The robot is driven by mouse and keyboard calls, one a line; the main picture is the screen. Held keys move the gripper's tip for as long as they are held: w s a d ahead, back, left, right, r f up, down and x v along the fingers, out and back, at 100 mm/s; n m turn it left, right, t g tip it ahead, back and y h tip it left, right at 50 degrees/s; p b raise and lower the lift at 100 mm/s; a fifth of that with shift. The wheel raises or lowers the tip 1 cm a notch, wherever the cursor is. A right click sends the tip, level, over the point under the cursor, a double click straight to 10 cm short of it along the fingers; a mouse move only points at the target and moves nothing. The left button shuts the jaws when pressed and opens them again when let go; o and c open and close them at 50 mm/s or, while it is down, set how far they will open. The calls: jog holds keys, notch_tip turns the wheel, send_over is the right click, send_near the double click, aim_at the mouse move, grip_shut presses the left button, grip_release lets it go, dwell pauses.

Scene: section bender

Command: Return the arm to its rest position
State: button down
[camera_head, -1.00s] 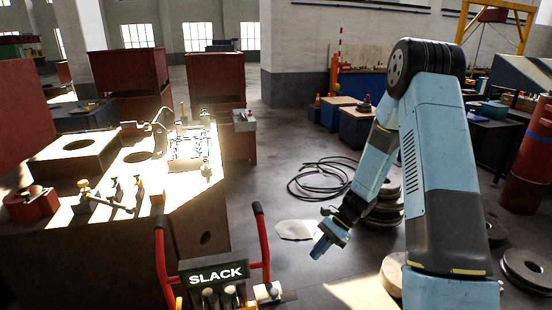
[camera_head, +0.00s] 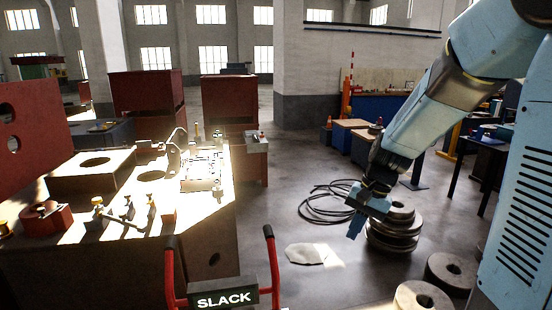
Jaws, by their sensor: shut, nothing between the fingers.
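My blue arm comes in from the upper right, its large links cut off by the picture edge. My gripper (camera_head: 354,226) hangs at the end of the forearm, pointing down and to the left. It is shut with nothing in it. It is in the air and in the picture lies just left of a stack of round grey discs (camera_head: 394,232). The arm covers part of the background behind it.
The section bender's machine table (camera_head: 190,262) stands on the left with loose tools on top. A SLACK sign (camera_head: 224,299) between red handles (camera_head: 272,265) is at the bottom. Coiled cable (camera_head: 325,205) and a pale sheet (camera_head: 308,254) lie on the floor. More discs (camera_head: 452,270) are at right.

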jog(key=s+d+r+n+t+h, duration=0.1)
jog(key=s+d+r+n+t, duration=0.1)
jog(key=s+r, duration=0.5)
jog(key=s+d+r+n+t+h, duration=0.2)
jog(key=s+r+n+t, duration=0.1)
jog(key=s+r, duration=0.4)
jog(key=shift+s+t+h, duration=0.3)
jog(key=shift+s+t, duration=0.2)
jog(key=shift+s, duration=0.1)
